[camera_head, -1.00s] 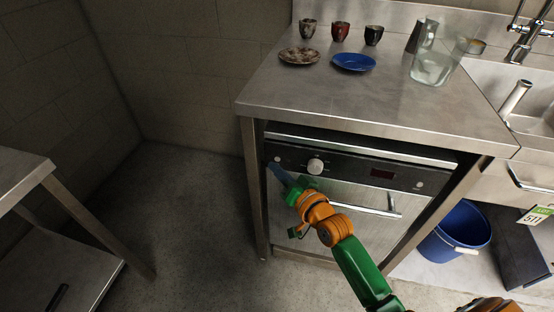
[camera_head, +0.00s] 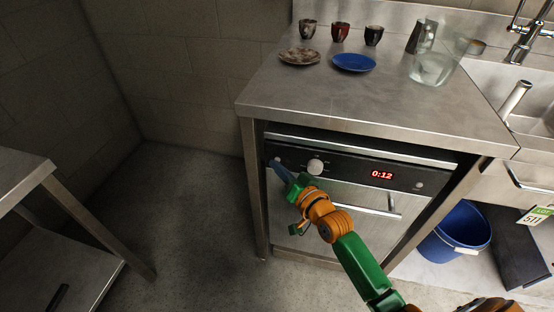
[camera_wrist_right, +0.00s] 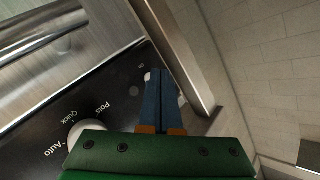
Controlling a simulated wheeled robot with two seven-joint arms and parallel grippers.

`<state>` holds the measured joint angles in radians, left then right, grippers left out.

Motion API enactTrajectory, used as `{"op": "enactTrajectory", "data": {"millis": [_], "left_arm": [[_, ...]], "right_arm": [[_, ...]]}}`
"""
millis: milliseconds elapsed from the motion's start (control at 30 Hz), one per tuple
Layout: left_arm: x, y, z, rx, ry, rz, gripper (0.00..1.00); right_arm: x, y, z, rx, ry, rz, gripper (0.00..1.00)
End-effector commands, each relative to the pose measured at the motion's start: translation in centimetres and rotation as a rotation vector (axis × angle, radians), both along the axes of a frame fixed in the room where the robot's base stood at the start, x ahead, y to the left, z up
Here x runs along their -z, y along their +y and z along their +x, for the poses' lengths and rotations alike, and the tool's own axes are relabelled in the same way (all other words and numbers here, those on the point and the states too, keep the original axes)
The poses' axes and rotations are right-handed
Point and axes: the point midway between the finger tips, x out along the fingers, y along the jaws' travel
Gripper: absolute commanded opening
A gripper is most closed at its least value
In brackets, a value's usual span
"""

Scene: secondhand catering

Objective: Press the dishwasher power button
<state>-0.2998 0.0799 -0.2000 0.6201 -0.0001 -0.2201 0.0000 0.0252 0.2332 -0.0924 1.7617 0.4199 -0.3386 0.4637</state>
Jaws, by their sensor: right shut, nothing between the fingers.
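The dishwasher (camera_head: 345,200) stands under the steel counter. Its black control panel (camera_head: 345,168) carries a round knob (camera_head: 316,166) and a display (camera_head: 382,175) lit red with 0:12. My right gripper (camera_head: 275,164) is shut and empty, its blue fingertips at the panel's left end. In the right wrist view, the fingertips (camera_wrist_right: 160,74) lie right beside a small pale button (camera_wrist_right: 148,77), which they partly hide. I cannot tell whether they touch it. The knob (camera_wrist_right: 84,127) is partly hidden behind the green gripper body there. My left gripper is not in view.
The steel counter (camera_head: 380,105) overhangs the panel, with a leg (camera_head: 254,190) close left of the fingertips. Cups, two plates and a glass jug (camera_head: 433,65) stand on top. A blue bucket (camera_head: 455,235) is at right. Floor is open at left.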

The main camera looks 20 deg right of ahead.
Motion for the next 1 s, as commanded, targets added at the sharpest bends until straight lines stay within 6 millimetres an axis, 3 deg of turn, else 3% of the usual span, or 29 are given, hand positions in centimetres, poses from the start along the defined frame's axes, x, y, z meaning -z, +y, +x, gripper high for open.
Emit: {"op": "enactTrajectory", "data": {"millis": [133, 400, 700, 1000], "left_arm": [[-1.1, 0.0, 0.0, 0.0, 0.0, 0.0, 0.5], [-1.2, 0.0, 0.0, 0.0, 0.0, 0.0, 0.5], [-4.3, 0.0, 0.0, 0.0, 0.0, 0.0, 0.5], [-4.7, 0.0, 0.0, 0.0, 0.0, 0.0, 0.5]], "right_arm": [[-0.3, 0.5, -0.8, 0.0, 0.002, 0.0, 0.0], [-0.2, 0.7, -1.0, 0.0, 0.001, 0.001, 0.0], [-0.5, 3.0, -4.4, 0.0, 0.005, 0.003, 0.0], [0.0, 4.0, -5.9, -0.001, 0.001, 0.0, 0.0]]}}
